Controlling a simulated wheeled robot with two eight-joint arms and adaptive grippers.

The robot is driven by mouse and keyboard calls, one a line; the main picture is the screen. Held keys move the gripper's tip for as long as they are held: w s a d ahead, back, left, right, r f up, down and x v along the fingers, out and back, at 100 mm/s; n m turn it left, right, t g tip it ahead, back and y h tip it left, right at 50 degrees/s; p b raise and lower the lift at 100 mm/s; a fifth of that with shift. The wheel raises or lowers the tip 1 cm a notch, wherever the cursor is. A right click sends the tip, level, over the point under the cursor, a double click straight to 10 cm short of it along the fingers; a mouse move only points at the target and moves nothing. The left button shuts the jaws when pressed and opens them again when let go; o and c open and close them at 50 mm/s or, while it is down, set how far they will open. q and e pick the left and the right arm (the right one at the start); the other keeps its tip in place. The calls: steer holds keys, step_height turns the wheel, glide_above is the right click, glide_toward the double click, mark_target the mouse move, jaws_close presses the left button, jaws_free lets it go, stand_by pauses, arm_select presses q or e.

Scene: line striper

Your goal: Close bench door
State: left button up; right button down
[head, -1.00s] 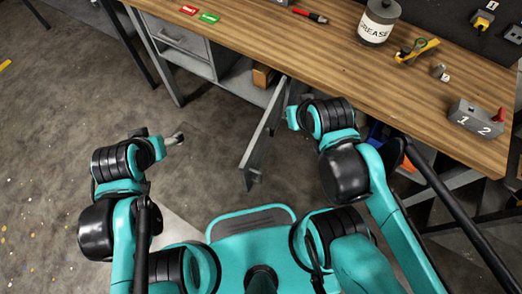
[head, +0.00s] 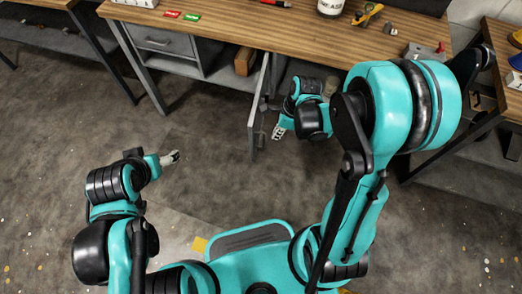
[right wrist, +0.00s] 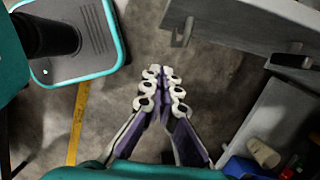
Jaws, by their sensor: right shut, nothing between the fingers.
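The grey bench door (head: 257,120) stands open, jutting out from under the wooden bench into the room. Its broad face is seen nearly edge-on in the head view. In the right wrist view a grey panel that looks like the door (right wrist: 240,22) crosses the top right, with a small metal bracket (right wrist: 181,35) at its edge. My right gripper (head: 277,131) is just right of the door, low near its outer end, and empty. Its fingertips (right wrist: 162,76) meet, apart from the panel. My left gripper (head: 172,157) is over the floor at left, away from the door; its jaws are too small to judge.
The wooden bench (head: 225,32) holds a grease can (head: 330,6) and other items. A drawer (head: 158,40) and open shelf sit left of the door. A blue bin (right wrist: 245,168) shows at the right wrist view's lower right. Floor left of the door is clear.

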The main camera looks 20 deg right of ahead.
steer(key=w+a+f+b, duration=0.2)
steer(key=a+f+b, duration=0.3)
steer(key=f, duration=0.4)
steer(key=shift+w+a+f+b, duration=0.35)
steer(key=shift+w+b, duration=0.05)
steer(key=shift+b, duration=0.1)
